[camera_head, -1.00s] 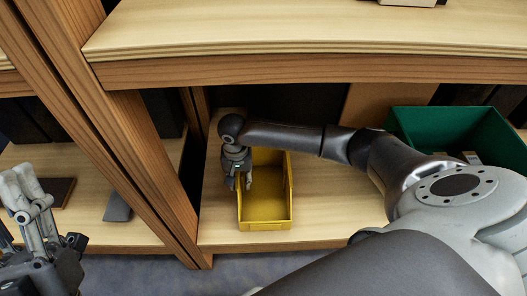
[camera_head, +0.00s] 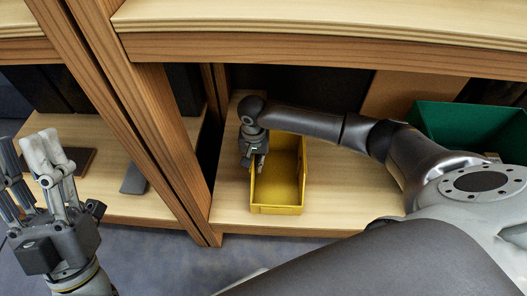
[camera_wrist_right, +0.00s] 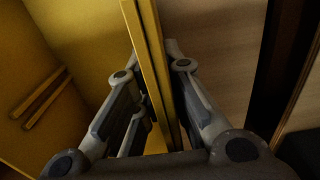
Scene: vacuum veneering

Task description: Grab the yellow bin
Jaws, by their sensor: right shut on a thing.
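The yellow bin (camera_head: 277,209) stands upright on the lower shelf, and it looks empty in the head view. My right gripper (camera_head: 255,160) reaches down at its left side wall. In the right wrist view, my right gripper (camera_wrist_right: 158,60) is shut on the upper edge of that wall of the bin (camera_wrist_right: 80,35), with a finger on either side. The bin appears to rest on the shelf. My left gripper (camera_head: 27,150) is at the far left of the head view, empty, with its fingers spread, far from the bin.
The lower shelf board (camera_head: 345,190) has free room right of the yellow bin. A green bin (camera_head: 455,122) stands further right, partly behind my right arm. A wooden upright (camera_head: 150,130) is close on the left. An upper shelf (camera_head: 330,45) overhangs the bin.

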